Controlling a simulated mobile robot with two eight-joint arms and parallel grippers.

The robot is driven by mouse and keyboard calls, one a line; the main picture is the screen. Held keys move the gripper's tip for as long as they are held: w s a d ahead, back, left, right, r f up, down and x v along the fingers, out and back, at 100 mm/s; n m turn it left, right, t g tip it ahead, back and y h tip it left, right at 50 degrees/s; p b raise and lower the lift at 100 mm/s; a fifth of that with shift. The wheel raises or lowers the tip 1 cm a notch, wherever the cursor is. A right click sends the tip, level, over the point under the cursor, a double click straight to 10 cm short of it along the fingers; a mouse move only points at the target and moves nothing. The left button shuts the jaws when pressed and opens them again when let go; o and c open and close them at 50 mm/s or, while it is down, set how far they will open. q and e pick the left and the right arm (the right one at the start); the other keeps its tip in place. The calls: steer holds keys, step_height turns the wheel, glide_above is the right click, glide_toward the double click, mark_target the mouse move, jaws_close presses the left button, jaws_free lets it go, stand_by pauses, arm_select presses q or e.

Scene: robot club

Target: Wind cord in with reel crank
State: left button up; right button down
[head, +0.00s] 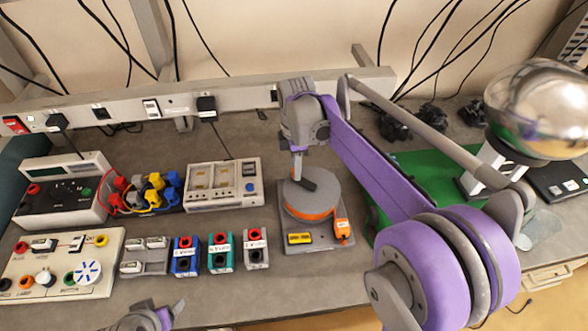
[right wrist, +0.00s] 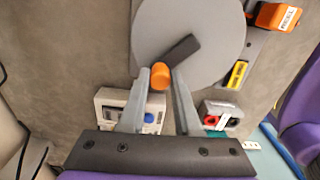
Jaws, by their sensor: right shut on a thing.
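The cord reel has a grey disc (head: 318,188) on top, with an orange band (head: 308,213) that looks like wound cord under its rim. It sits on a dark base (head: 318,240) in the middle of the bench. The disc (right wrist: 200,20) also fills the top of the right wrist view. A dark crank arm (right wrist: 180,50) on the disc ends at an orange knob (right wrist: 161,77). My right gripper (head: 298,165) reaches down over the disc and is shut on this knob, one finger on each side. My left gripper (head: 160,318) shows only partly at the bottom edge.
An orange labelled block (head: 342,230) and a yellow part (head: 299,238) are on the reel base. Left of it are a white instrument (head: 223,185) and several coloured socket blocks (head: 220,252). A green mat (head: 430,170) lies right, partly behind my right arm.

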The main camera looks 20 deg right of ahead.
stand_by(0.3)
steer(key=c, duration=0.6)
jaws_free()
step_height(320, 180, up, 11)
steer(key=shift+p, duration=0.35)
steer(key=shift+f, duration=0.1)
